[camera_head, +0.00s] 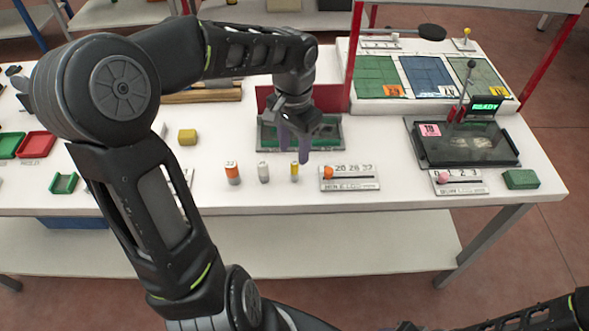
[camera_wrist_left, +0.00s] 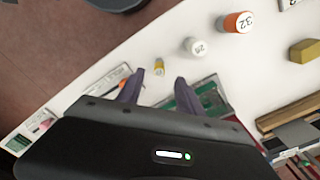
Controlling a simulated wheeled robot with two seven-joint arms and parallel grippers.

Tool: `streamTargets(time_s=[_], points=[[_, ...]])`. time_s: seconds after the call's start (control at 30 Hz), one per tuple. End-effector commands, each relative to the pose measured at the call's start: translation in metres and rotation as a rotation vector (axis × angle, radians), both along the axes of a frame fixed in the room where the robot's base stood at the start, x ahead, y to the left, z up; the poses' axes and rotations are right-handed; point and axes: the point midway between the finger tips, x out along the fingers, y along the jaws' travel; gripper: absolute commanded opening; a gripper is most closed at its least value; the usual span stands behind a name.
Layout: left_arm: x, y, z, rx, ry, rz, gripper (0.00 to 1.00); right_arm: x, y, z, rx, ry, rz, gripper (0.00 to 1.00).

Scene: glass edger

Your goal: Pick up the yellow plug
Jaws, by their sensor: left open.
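The yellow plug (camera_head: 294,171) stands upright on the white table, at the right end of a row of three plugs. My left gripper (camera_head: 294,154) is open, its purple fingers pointing down just behind and above the yellow plug. In the left wrist view the yellow plug (camera_wrist_left: 158,68) shows beyond the gap between the open fingers (camera_wrist_left: 160,86), and nothing is held. The grey-white plug (camera_head: 263,172) and the orange plug (camera_head: 232,172) stand to its left. My right gripper is out of view; only part of that arm shows at bottom right.
A numbered gauge block (camera_head: 350,178) sits close to the right of the yellow plug. A green-lined tray (camera_head: 330,136) with a red back lies behind the gripper. A yellow block (camera_head: 187,137) is at left. The READY machine (camera_head: 462,145) stands at right. The table front is clear.

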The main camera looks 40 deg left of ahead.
Motion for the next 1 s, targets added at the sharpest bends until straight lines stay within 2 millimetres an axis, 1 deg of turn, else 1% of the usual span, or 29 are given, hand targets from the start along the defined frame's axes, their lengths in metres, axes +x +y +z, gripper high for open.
streamTargets(time_s=[0.13,0.3,0.4,0.5,1.0], points=[[-0.001,-0.001,-0.012,-0.002,0.004,0.001,0.43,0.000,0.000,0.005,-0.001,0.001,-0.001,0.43],[-0.001,-0.002,-0.039,-0.002,0.005,-0.001,0.43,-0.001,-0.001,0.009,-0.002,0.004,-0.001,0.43],[0.000,-0.002,-0.049,-0.001,0.004,0.001,0.43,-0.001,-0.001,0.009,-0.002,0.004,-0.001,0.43],[0.000,-0.002,-0.051,0.000,0.001,0.000,0.43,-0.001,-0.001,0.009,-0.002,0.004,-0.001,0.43],[0.000,-0.002,-0.051,0.000,0.001,0.000,0.43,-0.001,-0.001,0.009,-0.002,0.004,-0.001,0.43]])
